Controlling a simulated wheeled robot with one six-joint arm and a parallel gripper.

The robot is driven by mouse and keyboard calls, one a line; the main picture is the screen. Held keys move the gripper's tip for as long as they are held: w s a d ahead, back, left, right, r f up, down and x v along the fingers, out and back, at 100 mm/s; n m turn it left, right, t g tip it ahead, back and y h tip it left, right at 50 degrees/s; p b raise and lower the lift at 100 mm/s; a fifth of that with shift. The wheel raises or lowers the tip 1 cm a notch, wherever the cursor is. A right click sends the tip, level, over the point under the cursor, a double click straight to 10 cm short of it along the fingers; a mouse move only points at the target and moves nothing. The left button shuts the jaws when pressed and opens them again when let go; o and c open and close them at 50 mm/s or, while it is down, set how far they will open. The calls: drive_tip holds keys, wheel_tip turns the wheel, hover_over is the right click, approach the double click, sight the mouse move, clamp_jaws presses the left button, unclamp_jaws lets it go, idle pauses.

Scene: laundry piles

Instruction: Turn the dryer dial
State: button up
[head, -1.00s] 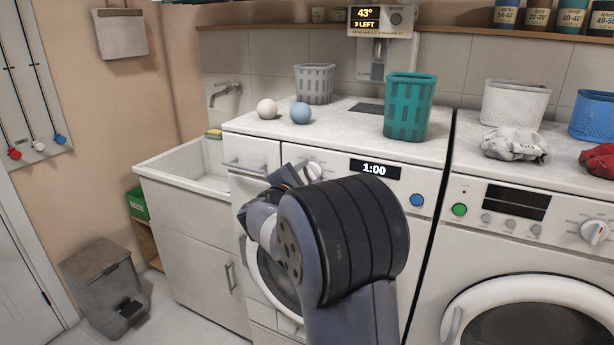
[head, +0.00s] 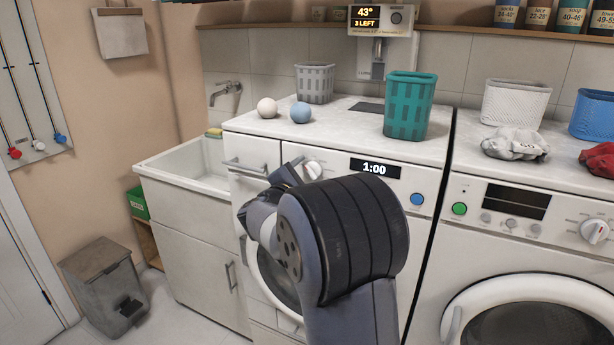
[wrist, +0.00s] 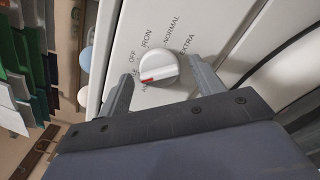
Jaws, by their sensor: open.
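The dryer dial (head: 312,170) is a white knob on the front panel of the left machine (head: 345,190), left of its 1:00 display. In the wrist view the dial (wrist: 160,66) is ringed by the labels OFF, IRON, NORMAL and EXTRA; others are partly hidden. Its red mark lies at the lower left of the knob, below OFF. My gripper (wrist: 161,74) is open, one finger on each side of the dial, with gaps visible. In the head view my gripper (head: 285,174) is partly hidden by my own wrist.
A blue button (head: 417,199) is on the same panel. The right machine (head: 480,250) has its own dial (head: 594,231) and a green button. Two balls and a teal basket (head: 410,107) stand on top. A sink (head: 185,170) is at left.

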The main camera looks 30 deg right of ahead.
drive_tip(key=b+v, duration=0.1)
drive_tip(key=v, duration=1)
drive_tip(key=shift+d, duration=0.1)
drive_tip(key=p+x, duration=0.1)
drive_tip(key=x, duration=1)
